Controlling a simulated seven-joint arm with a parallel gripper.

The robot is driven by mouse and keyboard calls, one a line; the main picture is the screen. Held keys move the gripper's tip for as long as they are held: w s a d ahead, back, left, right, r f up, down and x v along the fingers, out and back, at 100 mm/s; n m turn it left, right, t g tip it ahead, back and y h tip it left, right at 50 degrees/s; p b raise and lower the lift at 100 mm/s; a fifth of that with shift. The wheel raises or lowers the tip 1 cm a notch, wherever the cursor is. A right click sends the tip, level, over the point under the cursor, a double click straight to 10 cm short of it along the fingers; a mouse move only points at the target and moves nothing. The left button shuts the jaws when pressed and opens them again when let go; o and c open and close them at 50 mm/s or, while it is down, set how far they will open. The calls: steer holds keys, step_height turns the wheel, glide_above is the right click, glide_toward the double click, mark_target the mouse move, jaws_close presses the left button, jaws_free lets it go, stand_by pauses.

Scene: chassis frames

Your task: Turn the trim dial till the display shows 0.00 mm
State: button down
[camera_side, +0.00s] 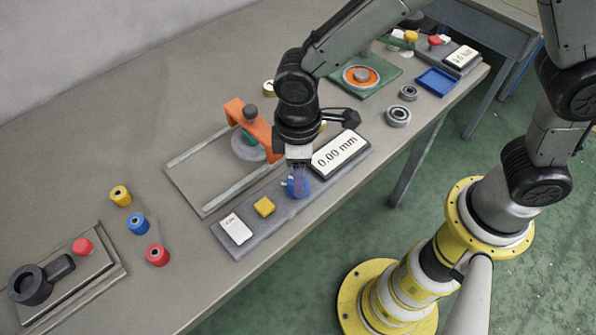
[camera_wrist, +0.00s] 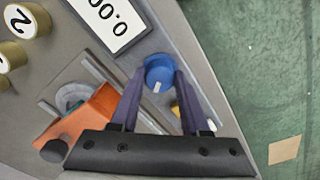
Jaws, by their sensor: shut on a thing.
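The blue trim dial (camera_side: 298,188) sits on a grey panel (camera_side: 245,236) near the table's front edge. The dial shows in the wrist view (camera_wrist: 158,72) with a white mark on its face. My gripper (camera_side: 297,176) points down over the dial, and its two purple fingers (camera_wrist: 157,80) are shut on the dial's sides. The display (camera_side: 336,153) lies on the same panel to the right of the dial and reads 0.00 mm. In the wrist view the display (camera_wrist: 105,22) is partly cut off by the frame edge.
An orange clamp (camera_side: 250,128) on a sliding plate stands behind. Red, blue and yellow spools (camera_side: 137,224) stand at left. Bearings (camera_side: 398,116) lie at right.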

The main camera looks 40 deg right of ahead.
steer(key=shift+n, duration=0.5)
steer(key=shift+r, duration=0.1)
steer(key=shift+c, duration=1.9)
jaws_free()
step_height(320, 180, up, 14)
